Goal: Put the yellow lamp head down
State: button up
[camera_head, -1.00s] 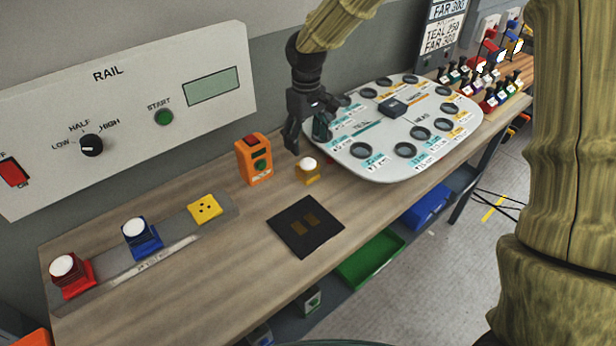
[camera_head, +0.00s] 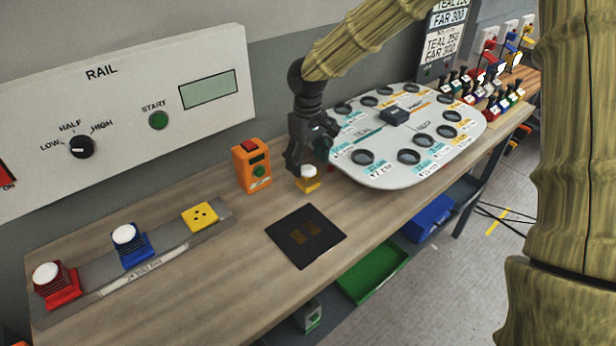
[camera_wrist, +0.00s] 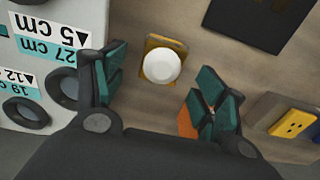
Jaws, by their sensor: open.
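The yellow lamp head (camera_head: 308,179), with a white dome on top, stands upright on the wooden bench beside the grey board. In the wrist view the lamp head (camera_wrist: 161,66) lies between and just beyond my fingertips, its white dome towards the camera. My gripper (camera_head: 312,155) is open above and around the back of it. In the wrist view my gripper (camera_wrist: 160,88) shows its teal finger pads wide apart, with a gap on both sides of the lamp head. The yellow socket base (camera_head: 200,216) on the rail is empty.
A red lamp (camera_head: 55,284) and a blue lamp (camera_head: 130,245) stand on the rail. An orange box (camera_head: 252,166) is left of my gripper. A black mat (camera_head: 305,237) lies in front. The grey board (camera_head: 390,176) with round holes is at right.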

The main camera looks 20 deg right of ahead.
aim_at(308, 168)
jog(key=shift+s+f+p, duration=0.15)
jog(key=shift+f+p, duration=0.6)
jog(key=shift+f, duration=1.9)
jog(key=shift+c, duration=0.4)
jog(key=c, duration=1.2)
jog(key=shift+o, duration=0.2)
